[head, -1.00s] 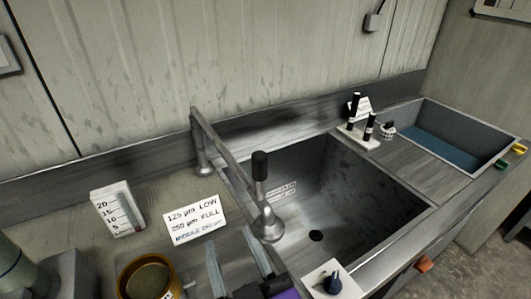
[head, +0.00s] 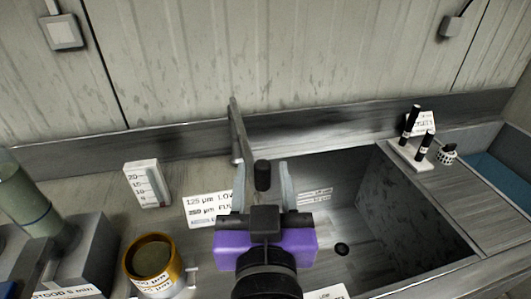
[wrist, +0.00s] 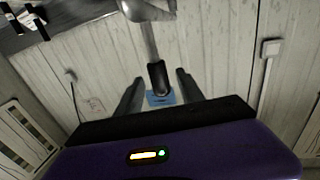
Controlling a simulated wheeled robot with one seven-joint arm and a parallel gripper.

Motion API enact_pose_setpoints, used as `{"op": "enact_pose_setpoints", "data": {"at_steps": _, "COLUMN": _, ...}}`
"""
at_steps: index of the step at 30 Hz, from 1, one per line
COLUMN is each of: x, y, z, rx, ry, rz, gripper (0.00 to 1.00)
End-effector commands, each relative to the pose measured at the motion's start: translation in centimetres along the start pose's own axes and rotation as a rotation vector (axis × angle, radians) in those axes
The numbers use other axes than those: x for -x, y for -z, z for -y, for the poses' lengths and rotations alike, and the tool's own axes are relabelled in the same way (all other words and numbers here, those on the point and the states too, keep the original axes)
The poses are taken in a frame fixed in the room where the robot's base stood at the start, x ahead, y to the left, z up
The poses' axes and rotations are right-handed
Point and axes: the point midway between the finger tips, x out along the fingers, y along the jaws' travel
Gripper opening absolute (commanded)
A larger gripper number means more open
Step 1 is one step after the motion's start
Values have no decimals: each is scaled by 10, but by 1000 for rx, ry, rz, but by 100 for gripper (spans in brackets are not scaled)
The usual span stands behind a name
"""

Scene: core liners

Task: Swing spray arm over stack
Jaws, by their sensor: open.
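The spray arm (head: 236,125) is a grey metal bar rising behind the sink's left edge, with a black upright grip (head: 262,176) at its near end. My gripper (head: 262,186) is open, with one finger on each side of the grip and gaps showing. In the wrist view the black grip (wrist: 157,76) also stands between my open fingers (wrist: 158,88). My purple gripper body hides the lower part of the arm in the head view. A brass sieve (head: 172,268), seemingly the stack, stands on the counter at left; whether several rings are stacked is unclear.
The sink basin (head: 380,215) lies right of my gripper. A holder with black bottles (head: 410,155) stands on its far right rim. A white scale block (head: 147,184), a label card (head: 200,206) and a cylinder on a grey stand (head: 25,200) are at left.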

Motion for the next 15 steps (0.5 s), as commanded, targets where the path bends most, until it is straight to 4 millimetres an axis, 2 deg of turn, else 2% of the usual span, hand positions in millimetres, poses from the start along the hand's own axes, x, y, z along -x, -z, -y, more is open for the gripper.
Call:
{"op": "enact_pose_setpoints", "data": {"at_steps": 6, "x": -31, "y": 2, "z": 0, "rx": 1, "ry": 0, "rz": 1, "gripper": 45}}
{"op": "enact_pose_setpoints", "data": {"at_steps": 15, "x": -42, "y": 0, "z": 0, "rx": -1, "ry": 2, "rz": 0, "gripper": 45}}
